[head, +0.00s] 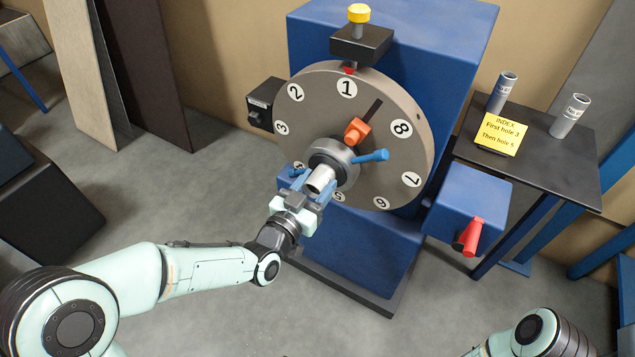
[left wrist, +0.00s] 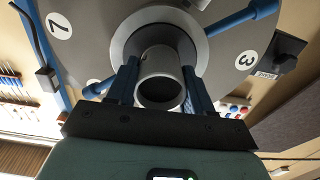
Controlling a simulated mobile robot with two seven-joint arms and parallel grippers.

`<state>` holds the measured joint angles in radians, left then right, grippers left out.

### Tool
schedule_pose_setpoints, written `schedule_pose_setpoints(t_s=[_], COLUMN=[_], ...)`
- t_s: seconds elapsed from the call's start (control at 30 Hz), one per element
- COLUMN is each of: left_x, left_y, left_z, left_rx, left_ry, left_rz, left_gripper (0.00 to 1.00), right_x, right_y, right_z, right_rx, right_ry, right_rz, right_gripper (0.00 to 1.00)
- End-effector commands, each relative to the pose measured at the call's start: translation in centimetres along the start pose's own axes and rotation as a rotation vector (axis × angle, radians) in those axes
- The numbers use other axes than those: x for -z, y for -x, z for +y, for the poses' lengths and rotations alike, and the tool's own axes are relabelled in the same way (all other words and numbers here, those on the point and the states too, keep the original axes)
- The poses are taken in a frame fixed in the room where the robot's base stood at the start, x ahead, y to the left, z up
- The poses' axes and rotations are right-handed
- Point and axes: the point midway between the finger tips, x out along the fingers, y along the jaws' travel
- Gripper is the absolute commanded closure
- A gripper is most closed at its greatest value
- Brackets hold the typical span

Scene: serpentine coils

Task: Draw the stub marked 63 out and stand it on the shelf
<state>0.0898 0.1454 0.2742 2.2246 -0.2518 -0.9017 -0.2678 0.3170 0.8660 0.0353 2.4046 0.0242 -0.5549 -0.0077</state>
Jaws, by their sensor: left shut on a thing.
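A pale grey metal stub (head: 320,179) sits at the hub (head: 333,155) of the big numbered dial; its open end faces me in the left wrist view (left wrist: 160,80). No number is readable on it. My left gripper (head: 315,184) is shut on this stub, with one blue finger on each side. The stub's inner end is hidden at the hub, so I cannot tell how deep it sits. A black-topped table (head: 555,155), perhaps the shelf, stands at the right. My right gripper is out of view.
A dark stub (head: 501,93) and a grey stub (head: 570,117) stand on the table, labels unreadable. A yellow card (head: 497,133) reads "First hole 3, Then hole 5". The dial (head: 395,150) has a blue handle (head: 372,156). A blue box with a red lever (head: 471,236) juts out nearby.

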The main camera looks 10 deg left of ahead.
Motion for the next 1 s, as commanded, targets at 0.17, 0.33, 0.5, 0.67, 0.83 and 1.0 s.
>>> schedule_pose_setpoints(t_s=[0.17,0.33,0.5,0.67,0.83,1.0], left_x=[0.2,0.1,0.1,0.2,0.2,0.1], left_y=[0.9,1.7,2.6,3.3,4.2,5.0], left_z=[-0.1,-0.1,-0.1,-0.1,0.0,0.0], left_rx=[0.001,0.002,0.001,0.001,0.001,0.001], left_ry=[-0.002,-0.001,-0.001,-0.002,-0.001,0.0], left_rz=[0.005,0.004,0.004,0.005,0.005,0.004], left_gripper=[0.98,0.98,0.98,0.98,0.98,0.98], right_x=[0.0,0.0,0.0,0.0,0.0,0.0], right_y=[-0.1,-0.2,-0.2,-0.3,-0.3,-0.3], right_z=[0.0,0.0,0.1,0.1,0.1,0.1], right_rx=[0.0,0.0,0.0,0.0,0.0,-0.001], right_ry=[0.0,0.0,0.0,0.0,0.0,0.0], right_rz=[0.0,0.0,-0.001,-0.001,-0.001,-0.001], right_gripper=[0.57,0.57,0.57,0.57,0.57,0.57])
